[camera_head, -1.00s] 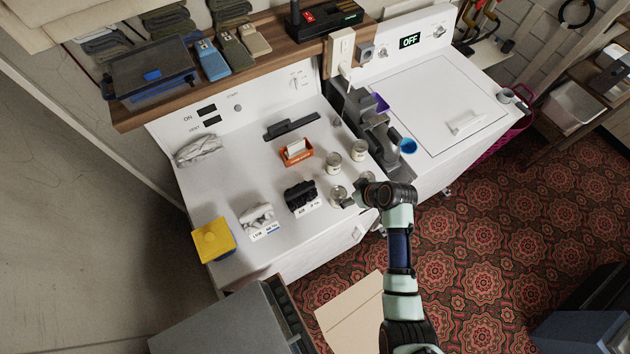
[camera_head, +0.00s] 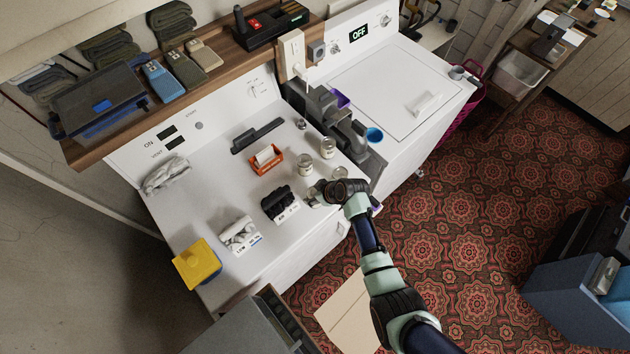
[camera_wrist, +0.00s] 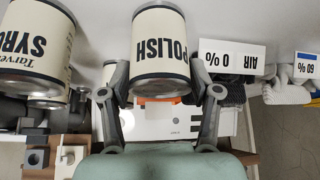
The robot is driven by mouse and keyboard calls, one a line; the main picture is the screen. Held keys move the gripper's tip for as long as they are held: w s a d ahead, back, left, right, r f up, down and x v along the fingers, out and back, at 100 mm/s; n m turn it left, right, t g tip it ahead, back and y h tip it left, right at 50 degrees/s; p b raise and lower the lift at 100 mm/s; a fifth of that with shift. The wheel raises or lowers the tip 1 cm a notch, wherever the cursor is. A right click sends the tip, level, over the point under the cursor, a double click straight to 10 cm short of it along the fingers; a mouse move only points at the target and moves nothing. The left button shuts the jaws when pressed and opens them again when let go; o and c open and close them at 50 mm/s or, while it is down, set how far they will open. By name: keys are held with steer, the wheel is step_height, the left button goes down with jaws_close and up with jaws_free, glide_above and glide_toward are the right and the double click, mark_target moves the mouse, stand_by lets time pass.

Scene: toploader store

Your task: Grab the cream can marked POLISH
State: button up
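The cream can marked POLISH (camera_wrist: 160,45) shows large and upside down in the wrist view, between my gripper's (camera_wrist: 160,88) two fingers. The fingers are spread on either side of it, with what look like narrow gaps; firm contact cannot be made out. In the head view the POLISH can (camera_head: 313,193) is the front-left one of a can group on the white machine's top, partly hidden by my gripper (camera_head: 319,190). A cream can marked SYR... (camera_wrist: 35,45) stands beside it, left in the wrist view. It also shows in the head view (camera_head: 340,173).
Two more cans (camera_head: 305,165) (camera_head: 328,148) stand behind. An orange holder (camera_head: 266,160) sits behind.

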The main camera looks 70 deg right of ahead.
steer(key=c, duration=0.7)
steer(key=shift+r, duration=0.15)
step_height(320, 180, up, 20)
steer(key=shift+f+p, duration=0.1)
steer(key=shift+p, duration=0.2)
